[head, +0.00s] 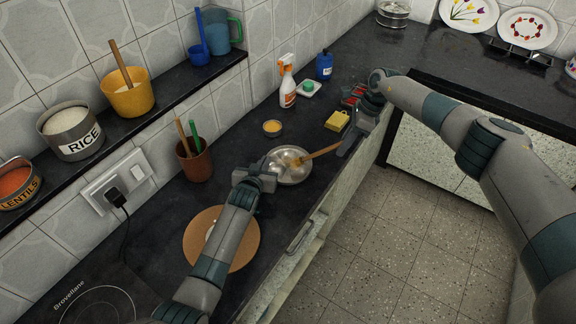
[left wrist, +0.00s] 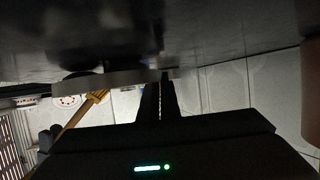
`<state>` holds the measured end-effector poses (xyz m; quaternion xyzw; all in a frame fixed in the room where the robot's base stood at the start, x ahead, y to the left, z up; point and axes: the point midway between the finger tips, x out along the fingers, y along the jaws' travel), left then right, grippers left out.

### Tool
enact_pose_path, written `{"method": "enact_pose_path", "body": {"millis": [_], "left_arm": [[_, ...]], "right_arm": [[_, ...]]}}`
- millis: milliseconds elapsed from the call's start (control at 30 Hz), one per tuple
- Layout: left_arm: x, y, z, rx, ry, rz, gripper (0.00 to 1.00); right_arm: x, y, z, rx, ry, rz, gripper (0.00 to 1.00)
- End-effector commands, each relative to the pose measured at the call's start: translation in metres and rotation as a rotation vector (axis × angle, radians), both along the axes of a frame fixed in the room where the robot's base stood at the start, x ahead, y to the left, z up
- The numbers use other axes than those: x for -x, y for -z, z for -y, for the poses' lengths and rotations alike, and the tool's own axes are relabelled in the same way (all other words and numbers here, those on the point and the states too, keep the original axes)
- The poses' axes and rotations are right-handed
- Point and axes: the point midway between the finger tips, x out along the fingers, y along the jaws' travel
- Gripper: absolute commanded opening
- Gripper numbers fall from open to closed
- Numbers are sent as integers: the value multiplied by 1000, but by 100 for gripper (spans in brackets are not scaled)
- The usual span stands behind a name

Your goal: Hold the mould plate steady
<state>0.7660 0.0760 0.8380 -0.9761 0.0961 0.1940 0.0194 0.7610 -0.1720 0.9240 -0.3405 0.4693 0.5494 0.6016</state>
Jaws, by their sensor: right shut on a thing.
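The mould plate (head: 282,154), a shallow round steel dish, lies on the dark counter in the middle of the head view. My left gripper (head: 268,172) is at its near left rim. In the left wrist view a grey rim-like band (left wrist: 110,80) reaches the fingertips of this gripper (left wrist: 161,78). The fingers stand close together; whether they grip the rim is not clear. My right gripper (head: 348,146) is shut on a wooden-handled brush (head: 322,152), whose head rests in or just over the plate.
A round cork mat (head: 192,240) lies under my left arm. A small bowl of yellow stuff (head: 272,128), a brown utensil pot (head: 195,162), a spray bottle (head: 287,85) and a yellow sponge (head: 337,121) stand around the plate. The counter's front edge is close on the right.

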Motion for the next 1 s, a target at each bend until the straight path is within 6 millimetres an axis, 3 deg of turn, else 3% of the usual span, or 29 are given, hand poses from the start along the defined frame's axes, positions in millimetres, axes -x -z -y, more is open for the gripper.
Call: {"method": "enact_pose_path", "body": {"millis": [400, 1000], "left_arm": [[1, 2, -1, -2, -1, -3, 0], [1, 2, -1, -2, -1, -3, 0]], "right_arm": [[-15, 2, -22, 0, 0, 0, 0], [-10, 4, -14, 1, 0, 0, 0]]}}
